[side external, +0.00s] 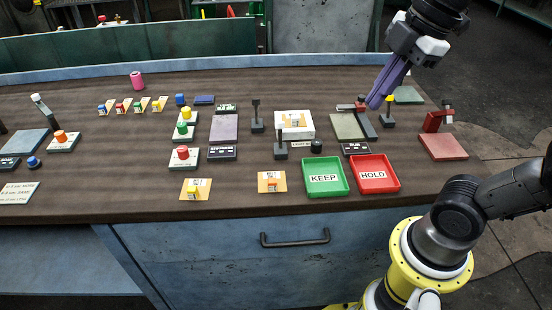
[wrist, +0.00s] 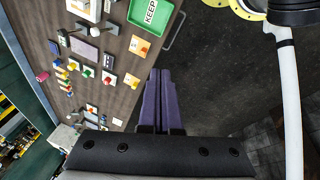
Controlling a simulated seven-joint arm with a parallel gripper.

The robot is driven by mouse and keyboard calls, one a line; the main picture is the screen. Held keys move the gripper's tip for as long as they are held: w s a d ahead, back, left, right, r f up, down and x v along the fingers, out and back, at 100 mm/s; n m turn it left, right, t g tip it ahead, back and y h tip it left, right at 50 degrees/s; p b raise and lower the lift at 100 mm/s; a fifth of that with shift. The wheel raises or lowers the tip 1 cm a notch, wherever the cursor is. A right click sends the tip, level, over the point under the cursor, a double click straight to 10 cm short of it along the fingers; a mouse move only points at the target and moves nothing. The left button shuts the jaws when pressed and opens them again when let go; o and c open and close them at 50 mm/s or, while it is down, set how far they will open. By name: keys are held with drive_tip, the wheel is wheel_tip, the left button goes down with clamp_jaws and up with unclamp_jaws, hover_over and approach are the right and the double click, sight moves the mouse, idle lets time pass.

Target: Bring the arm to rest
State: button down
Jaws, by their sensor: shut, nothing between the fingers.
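My gripper (side external: 376,100) is at the upper right in the side external view, raised in front of the bench's right part. Its purple fingers point down and to the left. In the wrist view my gripper (wrist: 158,72) shows its two fingers side by side, shut with nothing between them. The fingertips appear over the dark floor (wrist: 215,90), just past the bench edge in that view. I cannot tell the exact height of the gripper above the bench.
The brown bench top (side external: 110,180) carries many small fixtures. A green KEEP tray (side external: 325,192) and a red HOLD tray (side external: 376,187) stand near the front edge. Levers, coloured buttons and a red clamp-like fixture (side external: 437,120) stand up from the bench. A pink cylinder (side external: 136,80) stands behind.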

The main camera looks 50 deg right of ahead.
drive_tip(key=s+d+f+m+t+h, duration=0.1)
drive_tip(key=s+f+m+t, duration=0.1)
drive_tip(key=f+m, duration=0.6)
drive_tip(key=shift+s+d+f+m, duration=0.3)
drive_tip(key=shift+s+d+m, duration=0.15)
drive_tip(key=shift+m, duration=1.95)
